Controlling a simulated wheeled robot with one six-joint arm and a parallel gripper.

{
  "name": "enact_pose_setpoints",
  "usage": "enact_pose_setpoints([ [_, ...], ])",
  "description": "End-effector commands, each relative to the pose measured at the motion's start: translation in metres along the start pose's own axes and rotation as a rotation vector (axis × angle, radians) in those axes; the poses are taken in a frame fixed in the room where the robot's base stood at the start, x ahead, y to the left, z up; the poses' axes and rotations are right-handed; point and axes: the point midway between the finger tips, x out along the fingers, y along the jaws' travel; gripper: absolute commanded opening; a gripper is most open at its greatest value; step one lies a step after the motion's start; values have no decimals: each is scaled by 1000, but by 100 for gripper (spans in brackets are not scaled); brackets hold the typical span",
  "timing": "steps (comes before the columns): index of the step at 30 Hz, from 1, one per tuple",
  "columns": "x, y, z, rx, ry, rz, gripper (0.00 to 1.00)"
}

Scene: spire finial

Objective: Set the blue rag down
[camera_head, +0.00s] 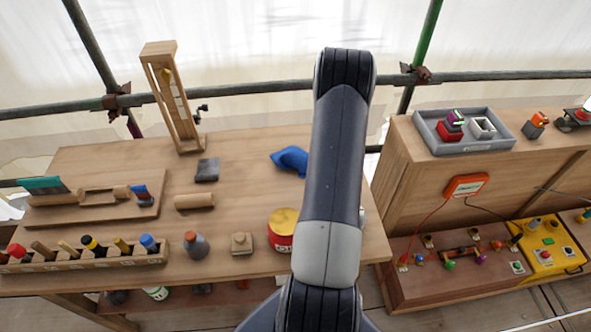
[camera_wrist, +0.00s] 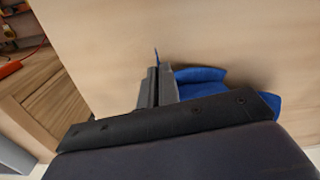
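The blue rag (camera_head: 290,158) shows in the head view at the right part of the wooden table, just left of my arm, which hides the rest of it. In the wrist view the blue rag (camera_wrist: 200,77) bunches to the right of my gripper (camera_wrist: 155,78). The fingers are close together, with a thin strip of blue at their tips, so my gripper is shut on the rag. The rag is at or very close to the tabletop (camera_wrist: 215,30); I cannot tell whether it fully rests there. My fingers are hidden in the head view.
A tool rack (camera_head: 85,258) lies along the front left. A wooden frame (camera_head: 175,97) stands at the back. The tabletop around the rag is bare.

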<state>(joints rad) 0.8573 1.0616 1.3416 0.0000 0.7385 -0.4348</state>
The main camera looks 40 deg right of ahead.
Motion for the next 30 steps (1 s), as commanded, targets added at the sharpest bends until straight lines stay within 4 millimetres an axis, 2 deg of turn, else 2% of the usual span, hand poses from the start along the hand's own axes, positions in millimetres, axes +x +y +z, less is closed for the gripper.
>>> enact_pose_setpoints([
  [4,7,5,5,-1,0,0,0],
  [13,8,7,6,-1,0,0,0],
  [30,8,6,6,-1,0,0,45],
])
